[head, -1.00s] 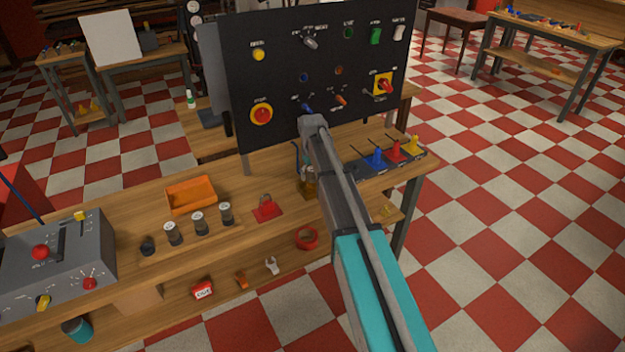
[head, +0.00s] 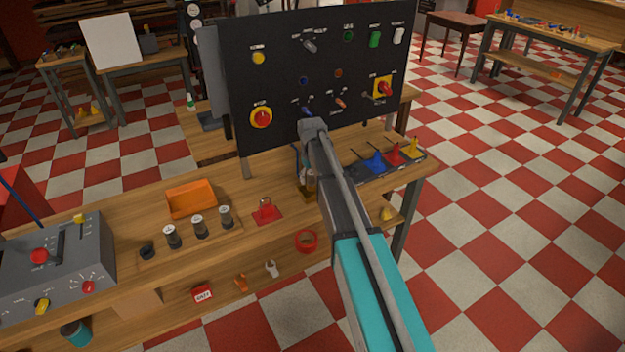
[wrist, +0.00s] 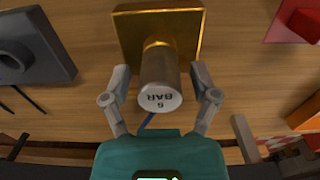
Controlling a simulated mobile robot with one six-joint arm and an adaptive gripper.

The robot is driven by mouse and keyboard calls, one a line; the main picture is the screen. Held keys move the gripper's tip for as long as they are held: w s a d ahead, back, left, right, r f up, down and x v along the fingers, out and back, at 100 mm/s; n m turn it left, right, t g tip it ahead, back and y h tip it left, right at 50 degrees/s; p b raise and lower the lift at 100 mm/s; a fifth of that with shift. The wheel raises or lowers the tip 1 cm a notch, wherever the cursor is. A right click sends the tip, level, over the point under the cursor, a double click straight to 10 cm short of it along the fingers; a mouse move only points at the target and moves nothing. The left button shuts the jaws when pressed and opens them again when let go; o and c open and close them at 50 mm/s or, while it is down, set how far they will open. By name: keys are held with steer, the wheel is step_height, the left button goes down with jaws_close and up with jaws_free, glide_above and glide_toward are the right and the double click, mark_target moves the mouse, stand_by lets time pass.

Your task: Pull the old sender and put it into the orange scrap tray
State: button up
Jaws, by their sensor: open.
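The old sender (wrist: 161,85) is a grey cylinder with a white end face marked "6 BAR". In the wrist view it stands in a brass fitting on a square brass block (wrist: 128,35). My gripper (wrist: 160,78) is open, with one finger on each side of the sender and a small gap showing at both sides. In the head view my arm hides the gripper and most of the sender; part of the brass block (head: 306,193) shows beside the arm. The orange scrap tray (head: 190,199) lies on the bench to the left and looks empty.
Several similar grey cylinders (head: 199,226) stand in a wooden rack in front of the tray. A red plate with a padlock (head: 266,211) lies between rack and brass block. A black control panel (head: 320,75) rises behind. Coloured pieces on a dark base (head: 377,162) stand right.

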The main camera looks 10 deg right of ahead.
steer(key=c, duration=1.1)
steer(key=shift+o, duration=0.2)
steer(key=shift+r+p, duration=0.75)
steer(key=shift+p, duration=0.05)
steer(key=shift+r+p, duration=1.55)
